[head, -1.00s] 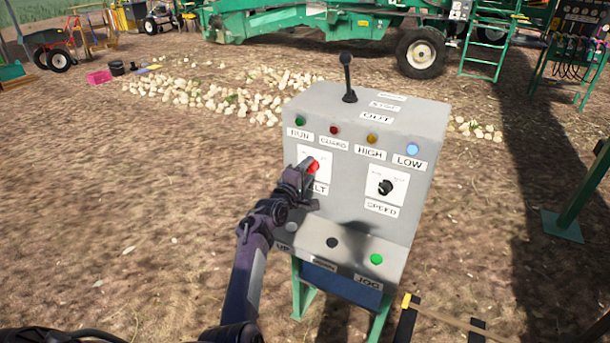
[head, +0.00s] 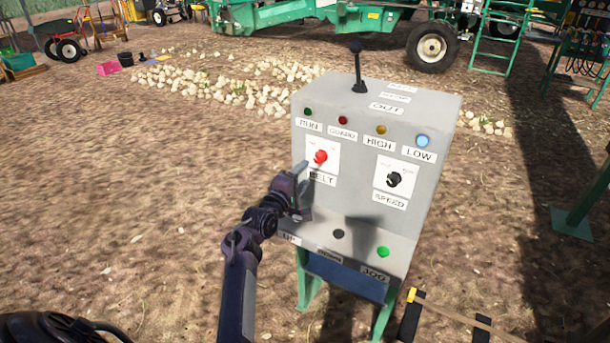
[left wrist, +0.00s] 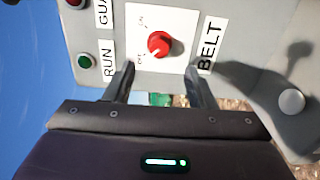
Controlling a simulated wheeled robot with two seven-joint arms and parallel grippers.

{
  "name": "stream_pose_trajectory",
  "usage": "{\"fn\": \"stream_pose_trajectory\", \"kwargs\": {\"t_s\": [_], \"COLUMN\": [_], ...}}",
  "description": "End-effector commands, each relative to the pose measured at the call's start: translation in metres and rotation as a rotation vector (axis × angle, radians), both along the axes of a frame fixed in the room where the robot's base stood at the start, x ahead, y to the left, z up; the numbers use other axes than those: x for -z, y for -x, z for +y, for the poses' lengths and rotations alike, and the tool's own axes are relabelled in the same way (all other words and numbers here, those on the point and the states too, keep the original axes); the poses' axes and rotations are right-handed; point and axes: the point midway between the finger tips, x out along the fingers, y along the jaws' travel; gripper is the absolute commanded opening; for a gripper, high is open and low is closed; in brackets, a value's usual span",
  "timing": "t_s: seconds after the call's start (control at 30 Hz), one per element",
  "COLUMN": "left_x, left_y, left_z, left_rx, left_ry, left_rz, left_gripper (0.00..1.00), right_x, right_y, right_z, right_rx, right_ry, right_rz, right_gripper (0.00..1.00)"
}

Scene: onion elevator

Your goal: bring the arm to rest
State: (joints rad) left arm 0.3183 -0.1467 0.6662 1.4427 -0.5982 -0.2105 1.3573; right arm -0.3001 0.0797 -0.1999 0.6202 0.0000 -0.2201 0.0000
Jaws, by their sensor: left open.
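My left gripper (head: 300,180) is in front of the grey control box, just left of and below the red belt knob (head: 320,157). In the left wrist view the left gripper (left wrist: 160,75) has its two fingers spread apart with nothing between them. The red knob (left wrist: 159,44) lies beyond the fingertips on its white plate, and the gripper appears clear of it. Its pointer is toward the lower left in that view, near the "off" mark. My right gripper is not in view.
The grey control box (head: 340,200) on green legs carries a black speed knob (head: 394,179), a black lever (head: 358,70), lamps and a green button (head: 383,252). The blue low lamp (head: 422,141) is lit. Open ground (head: 120,210) lies left. Onions (head: 225,88) and green machinery stand behind.

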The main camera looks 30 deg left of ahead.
Motion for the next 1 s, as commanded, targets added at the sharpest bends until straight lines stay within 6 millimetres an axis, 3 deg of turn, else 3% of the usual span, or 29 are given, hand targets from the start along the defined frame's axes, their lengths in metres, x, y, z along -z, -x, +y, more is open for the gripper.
{"fn": "stream_pose_trajectory", "kwargs": {"t_s": [0.23, 0.37, 0.47, 0.6, 0.7, 0.8, 1.0], "left_x": [0.001, 0.016, 0.038, 0.069, 0.08, 0.084, 0.084], "left_y": [0.001, 0.016, 0.048, 0.124, 0.178, 0.218, 0.278], "left_z": [0.0, -0.002, -0.011, -0.049, -0.079, -0.101, -0.132], "left_rx": [0.0, 0.012, 0.06, 0.251, 0.424, 0.566, 0.796], "left_ry": [-0.01, -0.171, -0.455, -0.92, -1.14, -1.26, -1.39], "left_rz": [0.006, 0.108, 0.286, 0.579, 0.717, 0.79, 0.859], "left_gripper": [0.5, 0.5, 0.5, 0.5, 0.5, 0.5, 0.5], "right_x": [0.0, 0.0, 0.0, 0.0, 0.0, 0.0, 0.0], "right_y": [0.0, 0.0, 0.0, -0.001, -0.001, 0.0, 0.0], "right_z": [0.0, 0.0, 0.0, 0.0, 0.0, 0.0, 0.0], "right_rx": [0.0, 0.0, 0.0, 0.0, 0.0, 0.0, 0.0], "right_ry": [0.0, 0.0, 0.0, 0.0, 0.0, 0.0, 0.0], "right_rz": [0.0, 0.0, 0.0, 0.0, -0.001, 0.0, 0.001], "right_gripper": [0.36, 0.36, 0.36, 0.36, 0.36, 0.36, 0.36]}}
